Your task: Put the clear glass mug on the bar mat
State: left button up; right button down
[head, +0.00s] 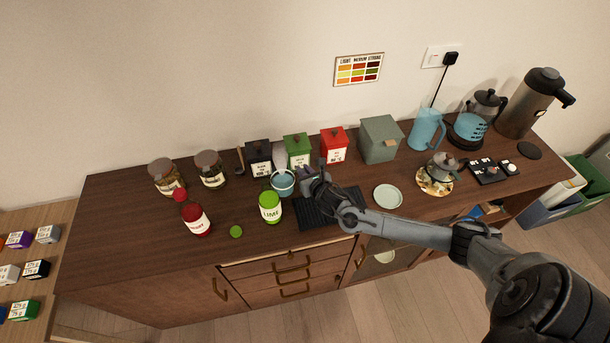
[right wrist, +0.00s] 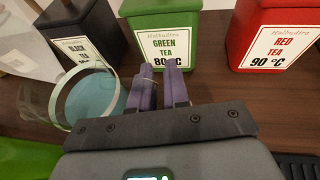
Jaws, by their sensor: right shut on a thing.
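The clear glass mug (head: 282,184) is left of the bar mat, behind the lime bottle, with a bluish tint. In the right wrist view its round rim and wall (right wrist: 62,98) fill the left side. My right gripper (head: 309,178) comes in from the right, and its purple fingers (right wrist: 161,80) are shut at the mug's right side, apparently on its handle. I cannot tell if the mug touches the counter. The black ribbed bar mat (head: 342,208) lies flat under my right arm, partly hidden; a corner shows in the wrist view (right wrist: 298,166). My left gripper is out of view.
Black (head: 259,160), green (head: 299,152) and red (head: 334,147) tea tins stand behind. A lime bottle (head: 270,207) and red bottle (head: 194,218) stand in front and left. A pale saucer (head: 388,196) lies right of the mat. The mat's visible surface is bare.

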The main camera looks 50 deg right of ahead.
jog(key=shift+f, duration=0.7)
jog(key=c, duration=1.6)
grip_release()
jog(key=shift+f, duration=0.25)
jog(key=o, duration=0.5)
jog(key=shift+r, duration=0.1)
